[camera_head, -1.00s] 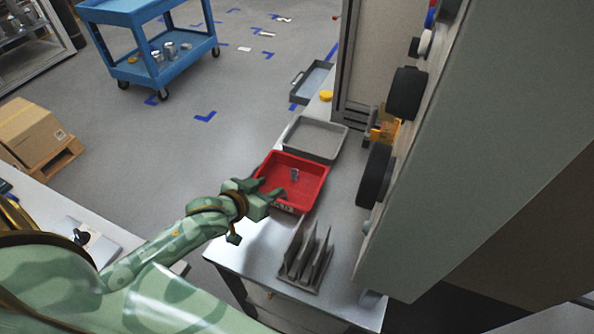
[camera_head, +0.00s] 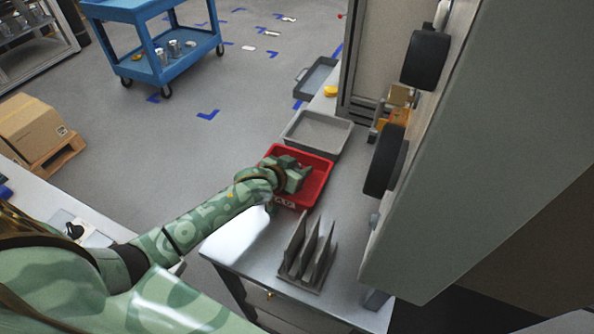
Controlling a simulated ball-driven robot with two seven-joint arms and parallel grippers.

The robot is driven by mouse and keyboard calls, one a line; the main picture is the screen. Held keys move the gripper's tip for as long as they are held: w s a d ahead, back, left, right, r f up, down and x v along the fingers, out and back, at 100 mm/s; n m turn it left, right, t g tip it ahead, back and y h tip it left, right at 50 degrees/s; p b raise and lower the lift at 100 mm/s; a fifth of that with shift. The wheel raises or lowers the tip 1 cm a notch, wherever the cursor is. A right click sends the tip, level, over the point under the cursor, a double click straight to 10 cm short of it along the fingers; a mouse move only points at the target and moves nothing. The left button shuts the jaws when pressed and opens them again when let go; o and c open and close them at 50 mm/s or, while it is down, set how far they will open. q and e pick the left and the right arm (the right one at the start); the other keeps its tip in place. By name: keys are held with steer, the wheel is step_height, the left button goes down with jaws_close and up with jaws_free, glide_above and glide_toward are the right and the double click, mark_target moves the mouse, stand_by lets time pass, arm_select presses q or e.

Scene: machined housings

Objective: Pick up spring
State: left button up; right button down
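My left gripper (camera_head: 300,178) is over the red tray (camera_head: 318,182) on the metal table. The spring is not visible now; my gripper covers the part of the tray where a small grey metallic piece stood a second ago. The fingers point down and away from the camera, so I cannot tell whether they are open or shut, or whether they touch anything. My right gripper is not in view.
A grey tray (camera_head: 318,134) sits just behind the red tray. A grey rack with upright plates (camera_head: 306,255) stands in front. A large cabinet (camera_head: 470,180) with black wheels closes off the right side. A blue cart (camera_head: 125,12) stands far left.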

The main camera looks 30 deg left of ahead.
arm_select(q)
steer(key=shift+r, duration=0.1)
steer(key=c, duration=0.8)
steer(key=shift+r, duration=0.1)
steer(key=shift+c, duration=0.2)
